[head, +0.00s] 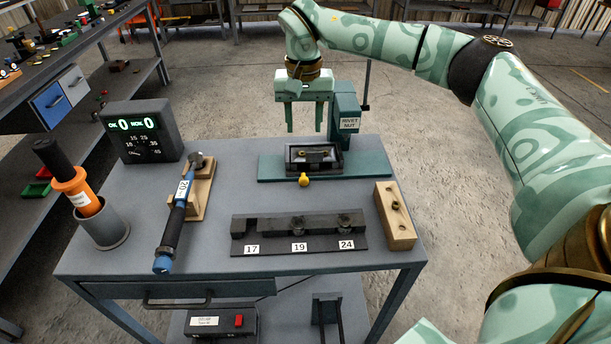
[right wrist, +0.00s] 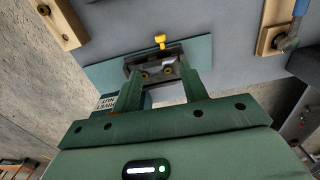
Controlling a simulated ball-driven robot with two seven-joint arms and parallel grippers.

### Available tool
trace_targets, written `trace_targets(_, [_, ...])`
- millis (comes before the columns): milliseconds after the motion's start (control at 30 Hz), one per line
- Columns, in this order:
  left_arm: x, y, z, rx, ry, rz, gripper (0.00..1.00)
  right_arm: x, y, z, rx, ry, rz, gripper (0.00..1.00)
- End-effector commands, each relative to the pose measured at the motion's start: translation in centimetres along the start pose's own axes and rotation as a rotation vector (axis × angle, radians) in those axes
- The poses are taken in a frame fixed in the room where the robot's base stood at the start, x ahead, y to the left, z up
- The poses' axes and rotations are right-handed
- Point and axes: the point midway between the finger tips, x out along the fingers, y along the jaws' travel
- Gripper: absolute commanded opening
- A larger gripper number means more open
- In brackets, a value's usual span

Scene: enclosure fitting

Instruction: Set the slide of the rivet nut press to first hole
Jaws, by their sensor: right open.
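The rivet nut press (head: 346,110) stands at the back right of the table on a green base plate (head: 372,165). Its slide (head: 314,158), a dark tray-like block with small brass-coloured parts inside, sits on the plate with a yellow knob (head: 304,180) at its front. My right gripper (head: 304,130) is open and empty, pointing down above and behind the slide. In the right wrist view its two fingers (right wrist: 160,88) stand apart, with the slide (right wrist: 157,70) and yellow knob (right wrist: 160,40) showing beyond them. My left gripper is not in view.
A dark socket rack (head: 299,232) marked 17, 19 and 24 lies in front of the press. A wooden block (head: 395,215) is at right. A torque wrench (head: 178,215), a counter display (head: 142,130) and an orange-black tool (head: 70,180) in a cup are at left.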

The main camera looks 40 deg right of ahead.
Motion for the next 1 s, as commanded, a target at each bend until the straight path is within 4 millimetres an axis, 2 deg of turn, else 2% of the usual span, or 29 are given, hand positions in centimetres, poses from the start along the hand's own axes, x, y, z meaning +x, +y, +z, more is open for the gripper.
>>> trace_targets(167, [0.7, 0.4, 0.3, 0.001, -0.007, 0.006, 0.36, 2.0, 0.0, 0.0, -0.031, -0.003, 0.003, 0.43])
trace_targets(500, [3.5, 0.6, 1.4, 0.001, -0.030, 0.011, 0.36, 10.7, 0.0, 0.1, -0.029, -0.006, 0.004, 0.43])
trace_targets(633, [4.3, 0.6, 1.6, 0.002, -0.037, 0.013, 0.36, 13.4, 0.0, 0.1, -0.029, -0.005, 0.003, 0.43])
trace_targets(800, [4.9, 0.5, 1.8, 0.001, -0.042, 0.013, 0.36, 15.6, 0.0, 0.0, -0.028, -0.002, 0.002, 0.43])
trace_targets(1000, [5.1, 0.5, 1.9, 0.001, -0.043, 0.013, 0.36, 16.4, 0.0, 0.0, -0.027, 0.000, 0.001, 0.43])
